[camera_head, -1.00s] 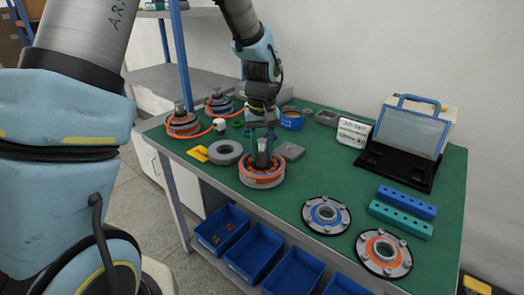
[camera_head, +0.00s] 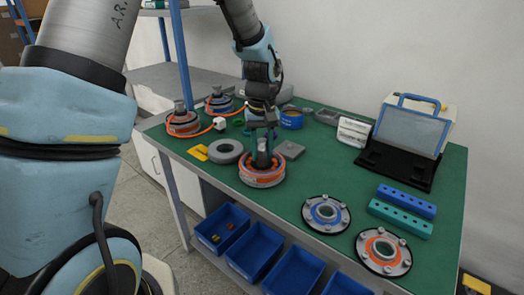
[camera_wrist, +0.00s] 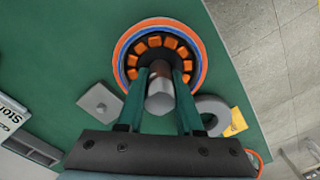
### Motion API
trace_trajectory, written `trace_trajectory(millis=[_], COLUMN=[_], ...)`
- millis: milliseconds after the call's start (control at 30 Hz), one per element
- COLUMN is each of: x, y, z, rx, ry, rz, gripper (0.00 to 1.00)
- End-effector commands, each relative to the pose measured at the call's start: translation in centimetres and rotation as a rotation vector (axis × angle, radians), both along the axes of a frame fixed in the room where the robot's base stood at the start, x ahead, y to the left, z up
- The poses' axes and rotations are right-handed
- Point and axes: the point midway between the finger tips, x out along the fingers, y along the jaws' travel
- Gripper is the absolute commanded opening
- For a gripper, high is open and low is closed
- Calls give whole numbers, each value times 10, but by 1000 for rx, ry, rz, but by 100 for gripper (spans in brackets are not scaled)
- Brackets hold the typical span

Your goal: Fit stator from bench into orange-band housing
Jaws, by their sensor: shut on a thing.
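The orange-band housing (camera_head: 262,180) sits on the green bench near its front edge, left of the middle. The stator (camera_wrist: 184,48), a dark ring with orange coils and a grey central post (camera_wrist: 160,98), appears within the housing's round rim, which shows orange and blue in the wrist view (camera_wrist: 197,55). My gripper (camera_head: 263,150) points down over the housing. Its fingers (camera_wrist: 160,90) are shut on the stator's post. The stator and housing look roughly concentric. The fingers hide part of the coils, and I cannot tell how deep the stator sits.
A grey ring (camera_head: 226,151), a yellow piece (camera_head: 198,153) and a grey plate (camera_head: 290,150) lie close around the housing. Motors with an orange cable (camera_head: 184,123) stand left. Blue-centred (camera_head: 326,214) and orange-centred (camera_head: 384,252) covers lie right. A blue-banded ring (camera_head: 291,120) is behind.

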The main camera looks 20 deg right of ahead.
Motion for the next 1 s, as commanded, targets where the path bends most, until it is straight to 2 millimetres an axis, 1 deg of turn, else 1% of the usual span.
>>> trace_trajectory(millis=[133,167,467,767,867,967,1000], x=[0,0,0,0,1,0,1], y=[0,0,0,0,-1,-1,-1], z=[1,1,0,2,11,27,36], rx=[-1,-1,0,0,-2,-3,-4], ry=[-1,-1,0,0,-3,-3,-4], rz=[0,0,0,0,0,0,0], gripper=[0,36,70,70,70,70,70])
